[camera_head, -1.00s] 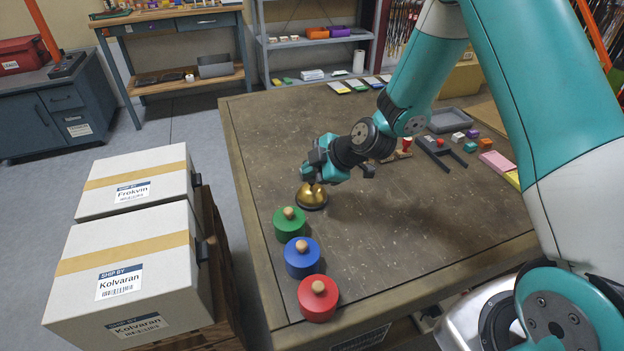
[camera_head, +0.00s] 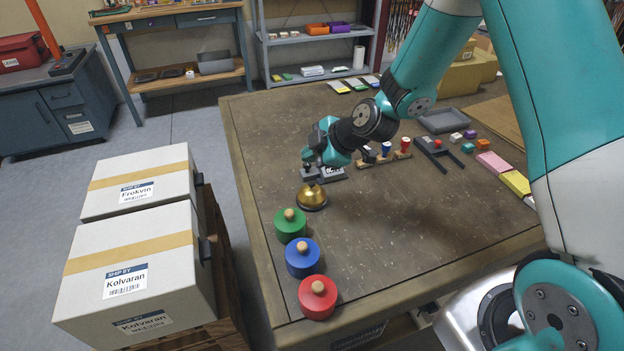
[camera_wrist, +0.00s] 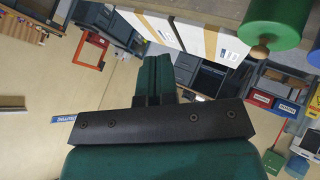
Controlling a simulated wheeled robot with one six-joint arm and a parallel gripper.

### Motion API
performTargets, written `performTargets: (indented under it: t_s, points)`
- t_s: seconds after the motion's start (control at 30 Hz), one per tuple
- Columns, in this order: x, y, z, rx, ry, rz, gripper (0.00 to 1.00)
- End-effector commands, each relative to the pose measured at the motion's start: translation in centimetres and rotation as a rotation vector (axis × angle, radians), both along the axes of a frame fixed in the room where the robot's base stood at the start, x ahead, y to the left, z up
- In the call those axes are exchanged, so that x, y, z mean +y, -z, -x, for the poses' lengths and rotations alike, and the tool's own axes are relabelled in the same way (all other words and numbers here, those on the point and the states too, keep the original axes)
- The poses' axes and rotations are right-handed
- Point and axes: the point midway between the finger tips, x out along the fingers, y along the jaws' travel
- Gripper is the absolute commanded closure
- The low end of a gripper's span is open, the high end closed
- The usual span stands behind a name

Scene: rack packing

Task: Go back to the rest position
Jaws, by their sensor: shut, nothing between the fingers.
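My gripper (camera_head: 308,160) is in the head view above the workbench (camera_head: 260,150), just behind and above the brass bell (camera_head: 312,197). It is apart from the bell and holds nothing. In the wrist view its two green fingers (camera_wrist: 154,75) are together. The bell stands on the bench behind the row of green (camera_head: 290,227), blue (camera_head: 302,258) and red (camera_head: 318,297) round pieces with wooden knobs. The wrist view is tilted and shows the green piece (camera_wrist: 275,22) at the upper right.
A small rack (camera_head: 385,160) with colored pieces stands right of my gripper. Loose blocks, a grey tray (camera_head: 444,121) and a black fork-shaped part (camera_head: 437,152) lie farther right. Two white boxes (camera_head: 135,270) stand left of the bench. The bench's front middle is clear.

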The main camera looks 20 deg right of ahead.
Motion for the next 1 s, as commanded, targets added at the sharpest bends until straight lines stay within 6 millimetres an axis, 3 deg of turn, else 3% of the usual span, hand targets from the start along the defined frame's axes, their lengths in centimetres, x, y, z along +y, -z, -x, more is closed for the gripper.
performTargets:
  t_s: [0.7, 0.77, 0.87, 1.0]
  points:
    - [0.2, -0.3, 0.2, 0.009, 0.001, -0.005, 1.00]
    - [0.7, -1.1, 0.7, 0.033, 0.007, -0.022, 1.00]
    - [2.3, -4.0, 2.7, 0.126, 0.032, -0.070, 1.00]
    - [4.9, -9.4, 8.4, 0.353, 0.119, -0.143, 1.00]
